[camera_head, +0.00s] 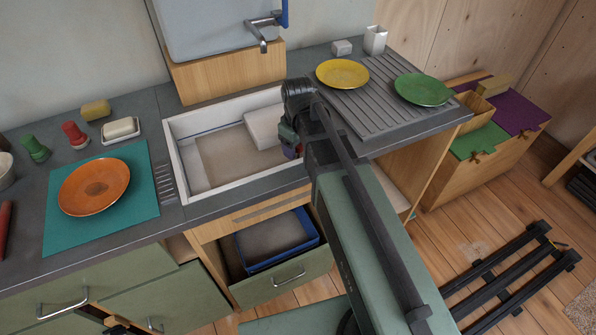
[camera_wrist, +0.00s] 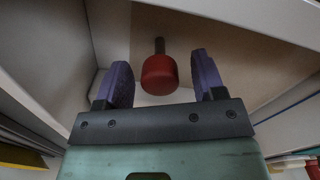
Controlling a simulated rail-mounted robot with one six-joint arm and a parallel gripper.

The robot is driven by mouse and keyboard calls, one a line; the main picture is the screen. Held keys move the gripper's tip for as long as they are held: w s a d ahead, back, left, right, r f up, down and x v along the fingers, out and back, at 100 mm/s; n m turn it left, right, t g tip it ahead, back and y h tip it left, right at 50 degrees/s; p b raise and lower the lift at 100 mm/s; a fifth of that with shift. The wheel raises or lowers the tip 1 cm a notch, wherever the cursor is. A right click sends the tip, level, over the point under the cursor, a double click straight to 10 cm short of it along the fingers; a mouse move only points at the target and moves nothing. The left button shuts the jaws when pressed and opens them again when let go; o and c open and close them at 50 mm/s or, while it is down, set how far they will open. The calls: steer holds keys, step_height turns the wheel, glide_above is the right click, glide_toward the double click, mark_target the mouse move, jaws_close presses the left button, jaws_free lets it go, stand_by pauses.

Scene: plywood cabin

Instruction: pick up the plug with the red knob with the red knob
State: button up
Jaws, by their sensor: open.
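The plug with the red knob (camera_wrist: 160,74) shows in the wrist view, with a rounded red knob and a short dark stem pointing up in the picture. It appears to be near a pale inside corner of the sink. My gripper (camera_wrist: 161,80) is open, with its two purple fingers on either side of the knob. Gaps show between the knob and both fingers in the picture; I cannot tell the depth between them. In the head view my gripper (camera_head: 292,147) is at the right part of the white sink (camera_head: 180,165), and my arm hides most of the plug's surroundings.
A white block (camera_head: 264,129) lies in the sink left of my gripper. The ribbed drainer (camera_head: 375,108) with yellow (camera_head: 342,73) and green (camera_head: 423,89) plates is to the right. A red-topped item (camera_head: 75,135) stands on the left counter. An open drawer (camera_head: 285,280) juts out below.

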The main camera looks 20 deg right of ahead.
step_height(320, 180, down, 2)
steer(key=shift+f+b, duration=0.1)
steer(key=shift+b, duration=0.25)
steer(key=shift+r, duration=0.25)
jaws_close()
steer(key=shift+r+p, duration=0.1)
steer(key=shift+p, duration=0.25)
step_height(320, 180, up, 20)
steer(key=p, duration=2)
